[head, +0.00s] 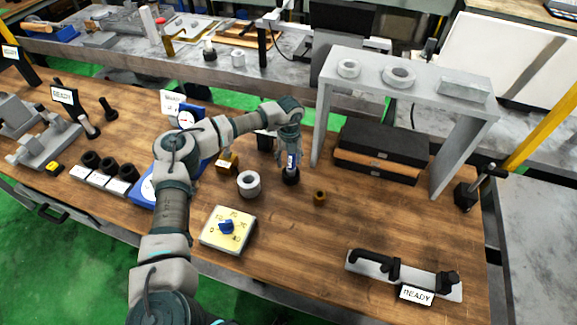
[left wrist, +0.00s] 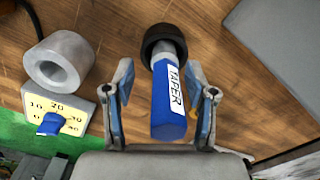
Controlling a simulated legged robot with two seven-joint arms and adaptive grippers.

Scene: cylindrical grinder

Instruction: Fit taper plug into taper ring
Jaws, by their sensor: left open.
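The taper plug (left wrist: 168,98) has a blue handle with a white TAPER label and a grey shank. In the left wrist view its grey end goes into a black round collar (left wrist: 164,38); how deep is hidden. In the head view the plug (head: 291,161) stands in that collar (head: 290,177) on the bench. My left gripper (head: 288,146) is over the plug, and in the left wrist view its open fingers (left wrist: 160,85) lie either side of the handle with gaps. A thick grey ring (head: 249,184), probably the taper ring, rests left of the plug. My right gripper is out of view.
A yellow dial plate with a blue knob (head: 227,229) lies in front of the grey ring. A small brass bush (head: 320,198) sits right of the plug. A grey bridge stand (head: 416,72) rises behind right. Bare wood lies front right, before a black-handled gauge (head: 400,275).

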